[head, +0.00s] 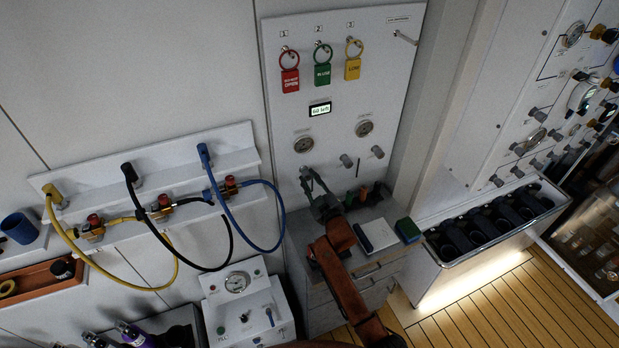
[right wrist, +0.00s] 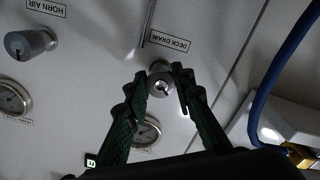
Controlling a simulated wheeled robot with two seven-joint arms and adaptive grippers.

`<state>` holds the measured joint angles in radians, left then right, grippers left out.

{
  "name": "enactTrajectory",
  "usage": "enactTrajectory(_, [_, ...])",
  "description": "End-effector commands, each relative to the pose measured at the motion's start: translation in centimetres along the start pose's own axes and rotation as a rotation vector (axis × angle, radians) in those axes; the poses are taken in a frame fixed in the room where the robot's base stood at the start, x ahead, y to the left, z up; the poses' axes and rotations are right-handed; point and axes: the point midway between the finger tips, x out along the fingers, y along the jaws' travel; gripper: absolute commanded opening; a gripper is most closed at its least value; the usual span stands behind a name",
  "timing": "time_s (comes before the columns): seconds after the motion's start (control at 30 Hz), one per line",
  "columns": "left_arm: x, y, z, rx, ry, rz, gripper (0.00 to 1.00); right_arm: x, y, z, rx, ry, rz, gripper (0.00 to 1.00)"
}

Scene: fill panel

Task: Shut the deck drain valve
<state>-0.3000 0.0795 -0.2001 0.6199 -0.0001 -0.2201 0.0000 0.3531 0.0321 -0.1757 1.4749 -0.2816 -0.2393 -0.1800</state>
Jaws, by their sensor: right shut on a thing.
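The deck drain valve is a round grey knob (right wrist: 160,80) on the white panel, beside the label "DECK DRAIN" (right wrist: 170,40) in the right wrist view. My right gripper (right wrist: 161,82) is shut on this knob, with one dark green ribbed finger on each side of it. In the head view my right gripper (head: 308,174) is at the lower left of the panel (head: 330,120), below a gauge, and covers the knob. How far the valve is turned I cannot tell. My left gripper is not in view.
A knob labelled "HORN AIR" (right wrist: 30,43) is beside the valve. Another grey knob (head: 377,152) is farther right on the panel. A blue hose (head: 270,240) hangs to the left. A notebook (head: 376,236) and other items lie on the cabinet below.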

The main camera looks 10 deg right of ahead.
Motion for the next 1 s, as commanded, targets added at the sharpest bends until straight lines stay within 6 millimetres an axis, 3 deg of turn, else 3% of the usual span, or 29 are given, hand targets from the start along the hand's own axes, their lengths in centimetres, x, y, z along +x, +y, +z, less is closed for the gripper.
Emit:
enactTrajectory(0.6, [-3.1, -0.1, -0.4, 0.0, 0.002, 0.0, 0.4, 0.0, -0.1, -0.1, 0.573, -0.002, 0.001, 0.0])
enactTrajectory(1.0, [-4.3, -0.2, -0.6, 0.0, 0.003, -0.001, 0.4, 0.0, -0.2, -0.1, 0.817, -0.002, 0.0, 0.0])
